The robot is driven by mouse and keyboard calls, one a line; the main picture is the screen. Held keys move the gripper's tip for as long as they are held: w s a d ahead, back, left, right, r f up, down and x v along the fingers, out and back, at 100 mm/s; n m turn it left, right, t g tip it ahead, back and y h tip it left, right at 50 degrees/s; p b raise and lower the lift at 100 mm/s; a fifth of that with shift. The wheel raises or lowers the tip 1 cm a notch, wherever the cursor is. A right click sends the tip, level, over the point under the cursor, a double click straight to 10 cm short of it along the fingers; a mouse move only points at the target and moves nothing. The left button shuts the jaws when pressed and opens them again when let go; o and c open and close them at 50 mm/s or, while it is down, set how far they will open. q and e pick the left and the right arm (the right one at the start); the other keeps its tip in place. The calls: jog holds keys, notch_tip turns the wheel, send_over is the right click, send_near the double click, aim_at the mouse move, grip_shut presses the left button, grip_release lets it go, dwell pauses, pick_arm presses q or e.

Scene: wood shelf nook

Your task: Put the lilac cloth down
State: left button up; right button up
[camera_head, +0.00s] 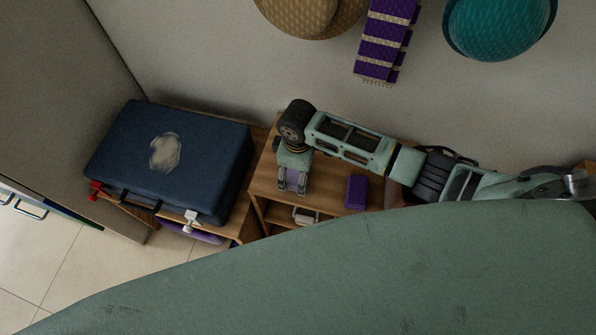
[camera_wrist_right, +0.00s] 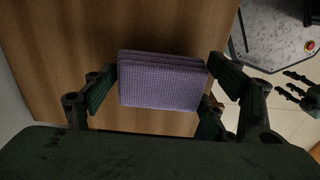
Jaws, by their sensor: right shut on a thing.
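The lilac cloth (camera_wrist_right: 163,87) is a folded, waffle-textured stack between the two fingers of my right gripper (camera_wrist_right: 160,78) in the right wrist view. In the head view, my right gripper (camera_head: 292,186) points down over the left part of the wooden shelf top (camera_head: 330,192), with the lilac cloth (camera_head: 292,178) showing between its fingers. The gripper is shut on the cloth. I cannot tell whether the cloth touches the wood. Dark fingers, apparently my left gripper (camera_wrist_right: 292,88), show at the right edge of the right wrist view, partly cut off.
A purple folded item (camera_head: 356,192) lies on the shelf top right of my right gripper. A blue suitcase (camera_head: 172,158) lies on the lower bench to the left. Hats and a purple striped scarf (camera_head: 387,40) hang on the wall. A light item (camera_head: 305,215) sits in the compartment below.

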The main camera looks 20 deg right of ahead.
jog(key=shift+f, duration=0.5)
jog(key=shift+f, duration=0.1)
jog(key=o, duration=1)
notch_tip(320, 180, up, 12)
jog(key=shift+p, duration=0.45)
